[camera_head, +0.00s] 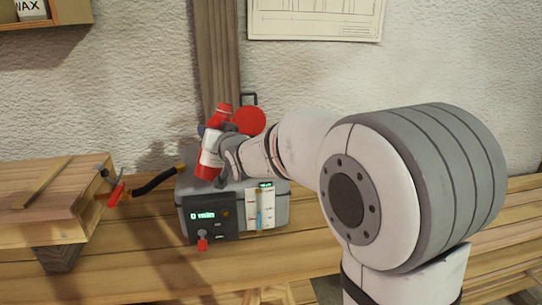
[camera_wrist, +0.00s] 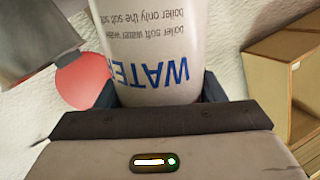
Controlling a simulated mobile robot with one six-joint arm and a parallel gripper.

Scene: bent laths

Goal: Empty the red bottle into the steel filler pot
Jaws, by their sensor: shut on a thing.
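The red bottle (camera_head: 210,145) with a white label stands over the grey box, leaning slightly to the right, its red top end up. In the wrist view its white label (camera_wrist: 160,45) reads "WATER", upside down in that picture. My gripper (camera_wrist: 158,93) is shut around the bottle, with a dark finger on each side. In the head view my gripper (camera_head: 228,152) meets the bottle from the right. I cannot clearly make out the steel filler pot; a grey shape (camera_wrist: 35,40) at upper left of the wrist view may be part of it.
The grey box (camera_head: 237,200) has a lit display, a gauge and a red lever. A red disc (camera_head: 249,121) is behind the bottle. A dark bent hose (camera_head: 157,182) and a red-handled tool (camera_head: 116,193) lie left, by a wooden block (camera_head: 60,205). A post rises behind.

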